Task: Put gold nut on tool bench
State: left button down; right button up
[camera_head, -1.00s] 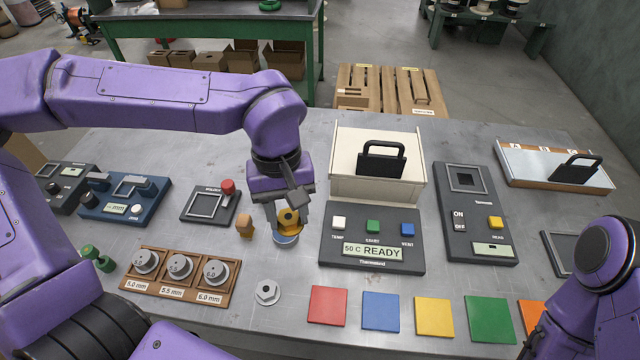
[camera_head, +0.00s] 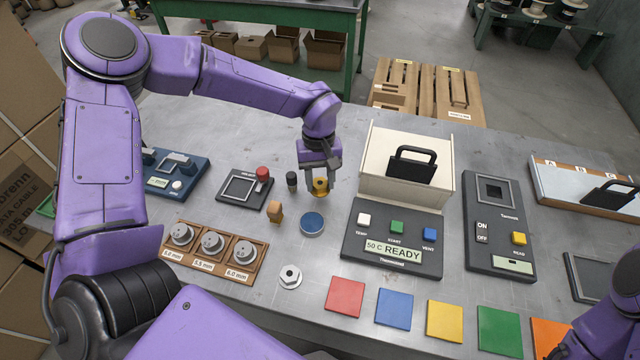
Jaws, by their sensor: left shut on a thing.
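The gold nut (camera_head: 320,189) is between the fingertips of my left gripper (camera_head: 319,179), which is shut on it. It appears above the grey worktable (camera_head: 330,262), just behind a round blue-topped piece (camera_head: 312,224) and apart from it. A dark cylinder (camera_head: 292,181) stands close to the left of the nut. A bench with a green frame (camera_head: 356,45) and a grey top stands behind the table; no label shows whether it is the tool bench. Only part of my right arm shows at the lower right; its gripper is out of view.
A cream box with a black handle (camera_head: 380,169) and the "READY" panel (camera_head: 395,242) stand right of the nut. A wooden pallet (camera_head: 430,92) stands on the floor behind.

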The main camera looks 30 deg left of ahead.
aim_at(319, 182)
pick_arm(q)
notch_tip(319, 182, down, 2)
jog(key=shift+s+f+p, duration=0.15)
jog(key=shift+f+p, duration=0.05)
jog(key=shift+p, duration=0.4)
jog(key=shift+f, duration=0.45)
jog(key=c, duration=0.6)
grip_release()
jog(key=shift+r, duration=0.1)
